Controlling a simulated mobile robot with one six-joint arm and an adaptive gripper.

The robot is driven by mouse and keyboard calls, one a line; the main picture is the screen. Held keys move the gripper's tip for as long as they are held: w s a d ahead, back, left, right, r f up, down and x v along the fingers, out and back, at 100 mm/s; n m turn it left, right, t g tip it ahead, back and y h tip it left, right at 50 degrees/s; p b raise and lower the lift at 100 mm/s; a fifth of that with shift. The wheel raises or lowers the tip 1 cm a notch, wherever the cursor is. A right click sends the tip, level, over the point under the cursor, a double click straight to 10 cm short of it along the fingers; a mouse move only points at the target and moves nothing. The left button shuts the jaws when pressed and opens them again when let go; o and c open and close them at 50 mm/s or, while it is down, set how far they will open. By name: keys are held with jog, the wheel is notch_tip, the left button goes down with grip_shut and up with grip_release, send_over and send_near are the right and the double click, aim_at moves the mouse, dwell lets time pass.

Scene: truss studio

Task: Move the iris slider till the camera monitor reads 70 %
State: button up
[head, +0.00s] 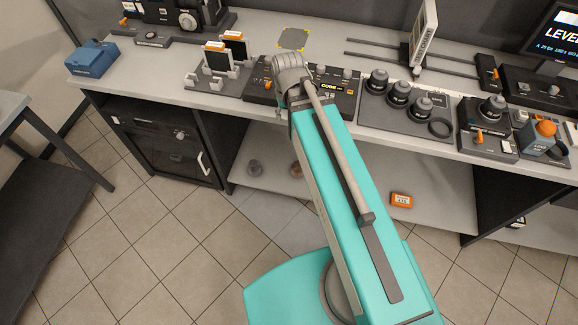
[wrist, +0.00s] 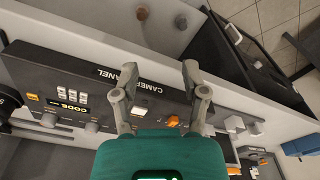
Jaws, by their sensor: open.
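A dark camera panel (head: 340,100) stands on the bench under my wrist. It also shows upside down in the wrist view (wrist: 60,65), with a lit CODE display. An orange knob (wrist: 173,121), probably the iris slider, sits on the panel between my fingers, close to the right one. It also shows in the head view (head: 268,86). My gripper (wrist: 159,78) is open and empty above the panel, fingertips over its front edge. The head view hides the fingers behind my wrist. A monitor (head: 560,28) at the far right reads "LEVE", cut off; no percentage is legible.
Card holders (head: 210,78) stand left of the panel. Lenses on a mat (head: 385,115) lie to its right. Further right are a lever box (head: 488,143) and a block with an orange ball (head: 544,132). A blue box (head: 93,57) is at the bench's left end.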

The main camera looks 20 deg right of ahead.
notch_tip(320, 180, down, 26)
jog(key=s+b, duration=0.1)
jog(key=b, duration=2.4)
jog(key=shift+s+r+m+g, duration=0.15)
jog(key=shift+s+m+g, duration=0.15)
jog(key=shift+m, duration=0.1)
notch_tip(320, 180, up, 18)
jog(key=s+n+p, duration=0.1)
jog(key=p, duration=1.7)
jog(key=shift+s, duration=0.2)
jog(key=shift+s, duration=0.1)
